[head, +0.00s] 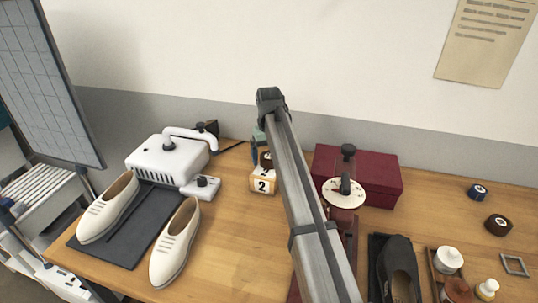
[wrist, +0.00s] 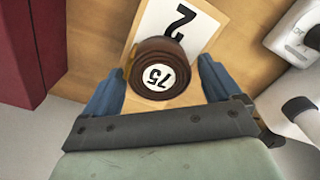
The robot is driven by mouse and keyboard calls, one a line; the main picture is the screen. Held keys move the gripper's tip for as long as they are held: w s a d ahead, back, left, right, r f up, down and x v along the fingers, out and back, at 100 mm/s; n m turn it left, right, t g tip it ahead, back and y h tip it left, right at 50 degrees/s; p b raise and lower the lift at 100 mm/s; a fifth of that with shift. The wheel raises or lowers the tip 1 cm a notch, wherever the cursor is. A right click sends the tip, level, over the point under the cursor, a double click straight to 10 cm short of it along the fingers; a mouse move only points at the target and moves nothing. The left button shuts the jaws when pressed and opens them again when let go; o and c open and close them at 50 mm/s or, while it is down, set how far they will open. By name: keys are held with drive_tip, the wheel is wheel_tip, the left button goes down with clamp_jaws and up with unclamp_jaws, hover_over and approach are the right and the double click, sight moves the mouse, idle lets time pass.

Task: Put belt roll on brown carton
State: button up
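The belt roll, a dark brown coil with a white "75" label (wrist: 157,76), is between the fingers of my gripper (wrist: 160,72) in the wrist view. The fingers stand apart on either side; a narrow gap shows on the right, and contact on the left is unclear. In the head view the roll (head: 266,160) shows beside my arm, at the top of the small brown carton (head: 263,186) marked "2". The carton's white number card (wrist: 182,22) is partly behind the roll in the wrist view. Whether the roll's underside rests on the carton is hidden.
A dark red box (head: 386,181) stands right of the carton, with a white disc (head: 345,192) in front. A white machine (head: 165,160) and cream shoes (head: 175,243) are left. Two other rolls (head: 499,225) (head: 478,190) lie far right. Bare table shows left of my arm.

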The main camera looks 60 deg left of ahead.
sight(269, 155)
drive_tip(key=shift+o, duration=0.2)
drive_tip(key=shift+r, duration=0.1)
drive_tip(key=shift+r, duration=2.85)
